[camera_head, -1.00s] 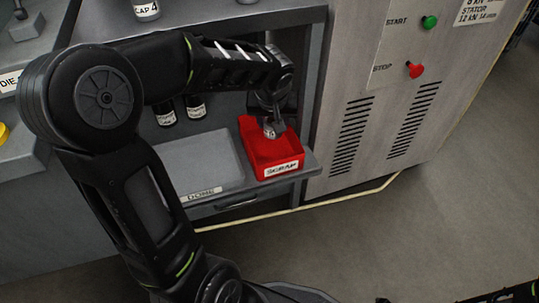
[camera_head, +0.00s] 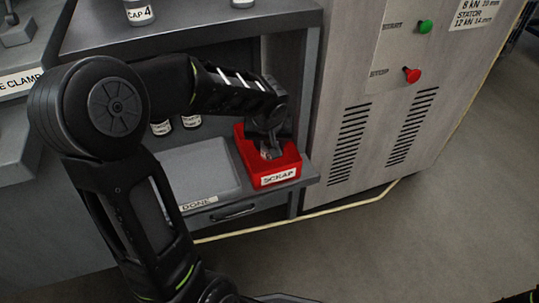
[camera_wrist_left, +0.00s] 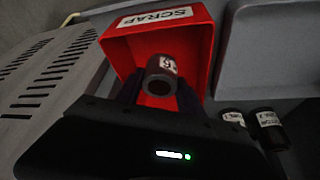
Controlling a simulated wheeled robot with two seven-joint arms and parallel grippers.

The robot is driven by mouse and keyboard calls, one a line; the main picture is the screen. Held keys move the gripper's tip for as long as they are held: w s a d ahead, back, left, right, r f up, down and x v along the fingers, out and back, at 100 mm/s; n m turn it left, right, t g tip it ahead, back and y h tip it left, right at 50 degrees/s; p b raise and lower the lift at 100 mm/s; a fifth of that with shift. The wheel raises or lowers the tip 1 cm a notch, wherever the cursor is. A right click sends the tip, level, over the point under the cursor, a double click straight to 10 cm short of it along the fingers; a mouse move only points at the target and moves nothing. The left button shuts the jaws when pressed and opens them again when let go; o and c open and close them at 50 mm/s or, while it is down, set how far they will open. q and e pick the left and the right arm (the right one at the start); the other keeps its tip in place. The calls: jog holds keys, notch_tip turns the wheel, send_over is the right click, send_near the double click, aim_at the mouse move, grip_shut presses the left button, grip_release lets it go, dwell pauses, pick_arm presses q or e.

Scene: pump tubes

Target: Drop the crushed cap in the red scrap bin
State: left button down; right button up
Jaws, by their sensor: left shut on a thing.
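The red scrap bin (camera_head: 275,175), labelled SCRAP, stands on the lower shelf beside the grey machine cabinet. My left gripper (camera_head: 268,152) points down into the bin's opening. In the left wrist view my left gripper (camera_wrist_left: 160,98) is shut on the cap (camera_wrist_left: 161,78), a small grey cylinder with a dark open end and a white label. The cap is within the outline of the red bin (camera_wrist_left: 196,40), between its walls. How far it is above the bin floor I cannot tell. My right gripper is not in view.
A grey DONE tray (camera_head: 205,172) lies left of the bin. Dark labelled cylinders (camera_head: 191,122) stand behind it. The cabinet (camera_head: 385,130) with green and red buttons rises at the right. An upper shelf (camera_head: 190,35) overhangs the back.

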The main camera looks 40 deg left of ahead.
pick_arm(q)
notch_tip(320, 180, down, 4)
jog(key=shift+f+b, duration=0.2)
jog(key=shift+b, duration=0.65)
jog(key=shift+f, duration=0.15)
jog(key=c, duration=0.7)
grip_release()
jog(key=shift+c, duration=0.2)
